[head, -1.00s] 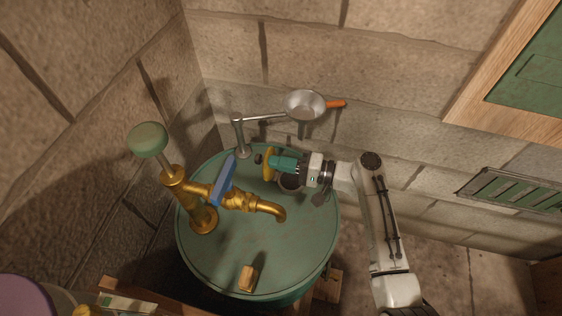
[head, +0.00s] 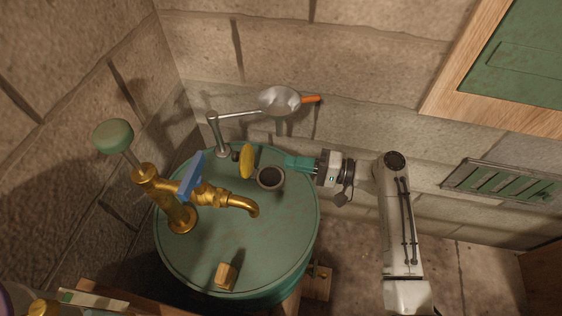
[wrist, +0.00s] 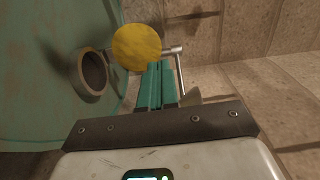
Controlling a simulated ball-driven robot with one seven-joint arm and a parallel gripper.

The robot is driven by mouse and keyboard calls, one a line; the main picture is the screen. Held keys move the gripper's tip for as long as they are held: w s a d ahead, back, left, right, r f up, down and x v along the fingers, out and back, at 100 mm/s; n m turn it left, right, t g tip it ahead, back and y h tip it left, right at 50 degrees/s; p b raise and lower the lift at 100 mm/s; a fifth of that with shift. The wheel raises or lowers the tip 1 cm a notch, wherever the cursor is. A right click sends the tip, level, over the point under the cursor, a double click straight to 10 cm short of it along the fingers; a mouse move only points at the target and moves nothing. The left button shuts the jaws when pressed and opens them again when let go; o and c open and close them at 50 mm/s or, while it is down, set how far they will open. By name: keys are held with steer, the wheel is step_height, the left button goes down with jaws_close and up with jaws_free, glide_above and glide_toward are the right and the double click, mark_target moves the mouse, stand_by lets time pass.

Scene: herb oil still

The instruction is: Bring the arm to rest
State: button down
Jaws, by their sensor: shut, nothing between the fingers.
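My gripper (head: 289,162) is shut and empty, its teal fingers pointing left over the right back edge of the green drum top (head: 235,250). In the wrist view the closed fingers (wrist: 155,82) lie side by side. A yellow round knob or disc (head: 247,161) stands to the left of the fingertips, with a visible gap in the head view; it also shows beyond the fingertips in the wrist view (wrist: 137,47). A dark round opening with a pale rim (head: 270,178) is in the drum top just below and left of the fingertips.
A brass spout with a blue lever (head: 192,175) and a green-topped plunger (head: 113,136) stand at the drum's left. A small wooden block (head: 226,275) sits at the front. Stone walls close in behind.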

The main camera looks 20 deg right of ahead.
steer(key=shift+r+v, duration=0.15)
steer(key=shift+v, duration=0.75)
steer(key=shift+r+v, duration=0.1)
steer(key=shift+v, duration=0.75)
steer(key=shift+s, duration=0.1)
